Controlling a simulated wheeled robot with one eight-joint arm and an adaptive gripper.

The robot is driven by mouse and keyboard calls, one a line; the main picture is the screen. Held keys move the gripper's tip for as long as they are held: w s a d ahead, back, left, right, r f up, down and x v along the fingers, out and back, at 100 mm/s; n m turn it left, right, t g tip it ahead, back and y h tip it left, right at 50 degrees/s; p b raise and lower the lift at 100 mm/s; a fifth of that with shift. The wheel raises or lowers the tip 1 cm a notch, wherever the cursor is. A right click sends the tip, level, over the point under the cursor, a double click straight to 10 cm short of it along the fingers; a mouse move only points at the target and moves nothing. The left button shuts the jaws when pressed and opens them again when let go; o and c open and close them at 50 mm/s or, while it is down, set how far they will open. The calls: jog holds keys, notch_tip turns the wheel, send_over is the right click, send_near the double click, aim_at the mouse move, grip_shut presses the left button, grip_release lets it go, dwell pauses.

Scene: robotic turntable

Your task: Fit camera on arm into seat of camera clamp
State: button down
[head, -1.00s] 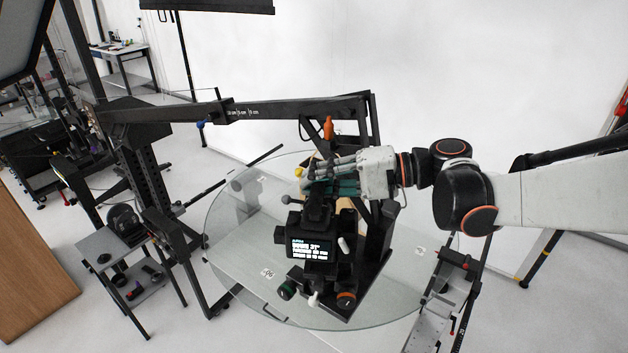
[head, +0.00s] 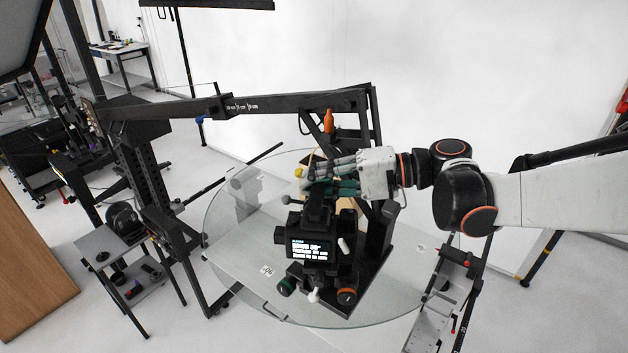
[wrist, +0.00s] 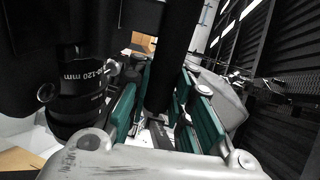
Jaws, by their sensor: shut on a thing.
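My gripper (head: 322,182) reaches in from the right, above the camera. Its green pads are shut on a black handle-like bar of the camera, seen between them in the wrist view (wrist: 172,70). The clamp (head: 318,292), with green, white and orange knobs, is directly below the camera. The seat is hidden, so I cannot tell how the camera sits in it.
The round glass turntable (head: 232,285) lies under the clamp. A black upright (head: 378,235) stands close behind the camera, at right. A rail with a red knob (head: 458,262) is at the right edge of the glass. A small side table (head: 105,243) stands at left.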

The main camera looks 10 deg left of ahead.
jog(key=shift+f+b, duration=0.65)
jog(key=c, duration=1.4)
grip_release()
jog(key=shift+s, duration=0.1)
jog(key=shift+o, duration=0.2)
jog(key=shift+d, duration=0.1)
jog(key=v, duration=1.2)
